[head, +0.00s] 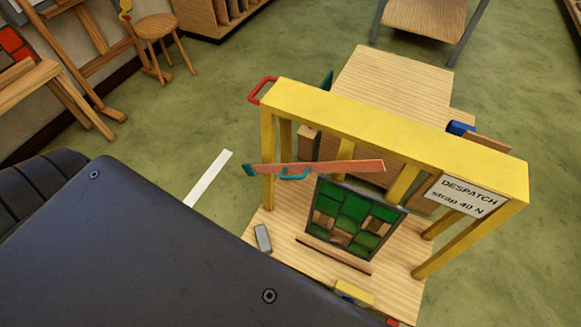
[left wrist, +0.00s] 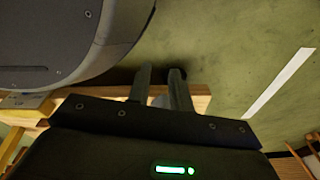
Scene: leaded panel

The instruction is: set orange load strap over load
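The orange strap (head: 340,167) is a long flat bar with a teal end at its left and a teal handle (head: 294,174) near that end. In the head view it lies across the front of the yellow frame, above the panel. The load looks to be the green and tan leaded panel (head: 352,218), which leans in a dark frame on the wooden platform (head: 395,292). My left gripper (left wrist: 160,72) shows in the left wrist view with its two fingers apart and nothing visible between them, near a wooden edge. My right gripper is in neither view.
The yellow frame (head: 400,130) stands over the platform, with a red handle (head: 262,90) at its left and a DESPATCH sign (head: 466,196) at its right. A grey block (head: 263,238) and yellow block (head: 355,292) are on the platform.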

